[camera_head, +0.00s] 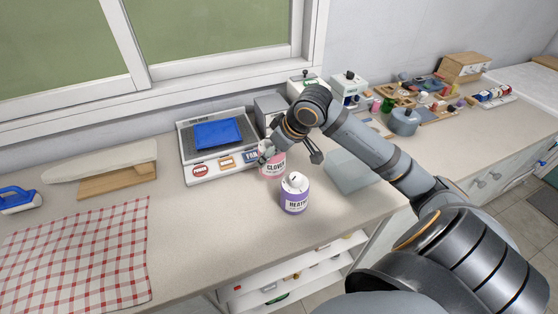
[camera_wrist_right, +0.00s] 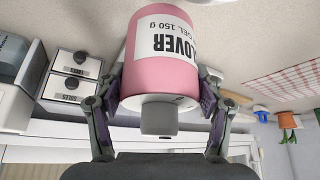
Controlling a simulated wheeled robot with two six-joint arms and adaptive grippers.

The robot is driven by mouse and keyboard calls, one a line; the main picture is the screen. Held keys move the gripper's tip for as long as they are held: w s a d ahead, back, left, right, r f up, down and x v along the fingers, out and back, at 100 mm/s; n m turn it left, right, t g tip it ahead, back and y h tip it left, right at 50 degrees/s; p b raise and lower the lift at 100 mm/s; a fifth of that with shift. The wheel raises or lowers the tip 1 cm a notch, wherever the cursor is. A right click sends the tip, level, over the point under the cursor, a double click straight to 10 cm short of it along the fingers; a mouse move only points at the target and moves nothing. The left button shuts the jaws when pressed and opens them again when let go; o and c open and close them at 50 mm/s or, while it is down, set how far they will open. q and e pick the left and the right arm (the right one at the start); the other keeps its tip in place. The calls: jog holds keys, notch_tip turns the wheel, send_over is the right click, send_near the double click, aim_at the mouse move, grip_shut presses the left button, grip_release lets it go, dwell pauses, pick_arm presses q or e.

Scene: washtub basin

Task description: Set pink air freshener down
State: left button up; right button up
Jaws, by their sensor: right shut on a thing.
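The pink air freshener (camera_head: 273,165) is a pink tub with a white label and dark lettering. It stands behind and slightly left of a purple air freshener (camera_head: 295,198) with a white top. My right gripper (camera_head: 287,148) reaches in from the right and is shut on the pink tub. In the right wrist view the tub (camera_wrist_right: 160,68) fills the middle, gripped on both sides between the fingers (camera_wrist_right: 160,100). Whether its base touches the counter cannot be told. My left gripper is not in view.
A pale translucent block (camera_head: 350,172) lies to the right. The checked cloth (camera_head: 80,250) covers the front left. The counter (camera_head: 220,225) is bare left of the purple tub.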

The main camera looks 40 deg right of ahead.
aim_at(272, 165)
jog(key=shift+f, duration=0.6)
jog(key=shift+w+f, duration=0.1)
jog(key=shift+f, duration=0.15)
notch_tip(272, 165, down, 3)
jog(key=shift+f, duration=0.2)
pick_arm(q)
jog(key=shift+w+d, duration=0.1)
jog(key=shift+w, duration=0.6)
pick_arm(e)
jog(key=shift+f, duration=0.15)
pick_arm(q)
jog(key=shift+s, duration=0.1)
pick_arm(e)
jog(key=o, duration=1.3)
